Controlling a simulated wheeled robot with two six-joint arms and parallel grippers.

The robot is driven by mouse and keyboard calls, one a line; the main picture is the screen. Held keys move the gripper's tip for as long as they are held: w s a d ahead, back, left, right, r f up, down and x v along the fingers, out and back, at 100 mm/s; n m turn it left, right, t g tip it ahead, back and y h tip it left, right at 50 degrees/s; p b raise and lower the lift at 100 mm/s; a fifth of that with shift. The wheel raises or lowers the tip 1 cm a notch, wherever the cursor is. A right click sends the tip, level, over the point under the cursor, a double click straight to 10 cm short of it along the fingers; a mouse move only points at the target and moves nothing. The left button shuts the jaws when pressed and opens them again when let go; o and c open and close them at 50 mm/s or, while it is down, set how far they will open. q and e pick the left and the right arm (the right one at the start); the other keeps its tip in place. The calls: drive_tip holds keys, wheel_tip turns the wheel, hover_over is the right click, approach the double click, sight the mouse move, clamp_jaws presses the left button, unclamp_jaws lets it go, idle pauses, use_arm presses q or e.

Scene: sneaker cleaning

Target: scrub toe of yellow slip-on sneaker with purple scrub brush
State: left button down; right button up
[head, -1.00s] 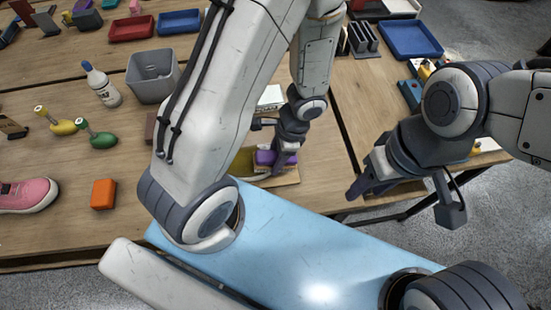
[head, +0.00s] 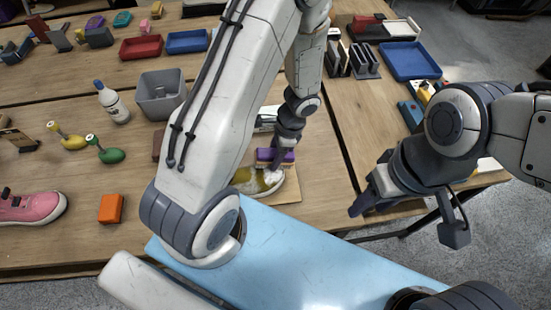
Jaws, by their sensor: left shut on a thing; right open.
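The yellow slip-on sneaker (head: 246,184) lies on a light brown board (head: 290,190) near the table's front edge. Its whitish toe (head: 272,178) points right, and its left part is hidden behind my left arm. My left gripper (head: 281,156) is shut on the purple scrub brush (head: 268,155). The brush is at the far side of the toe, its pale bristle side down. I cannot tell if the bristles touch the shoe. My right gripper (head: 366,198) is open and empty, right of the board by the table's front edge.
A grey bin (head: 160,95), a white bottle (head: 113,103), green (head: 106,150) and yellow (head: 68,137) brushes, an orange block (head: 111,209) and a pink sneaker (head: 30,203) stand left. A blue tray (head: 410,60) is at the back right. Table right of the board is mostly clear.

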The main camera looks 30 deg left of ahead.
use_arm(q)
drive_tip(key=shift+w+f, duration=0.1)
idle(0.5)
drive_tip(key=shift+s+d+b, duration=0.35)
drive_tip(key=shift+s, duration=0.15)
drive_tip(key=shift+s+d+r+b, duration=0.2)
drive_tip(key=shift+s+d, duration=0.2)
drive_tip(key=shift+s, duration=0.2)
drive_tip(key=shift+s+d+r+b, duration=0.1)
drive_tip(key=shift+s+d+b, duration=0.05)
drive_tip(key=shift+s+d, duration=0.35)
drive_tip(key=shift+s+a, duration=0.1)
drive_tip(key=shift+f, duration=0.2)
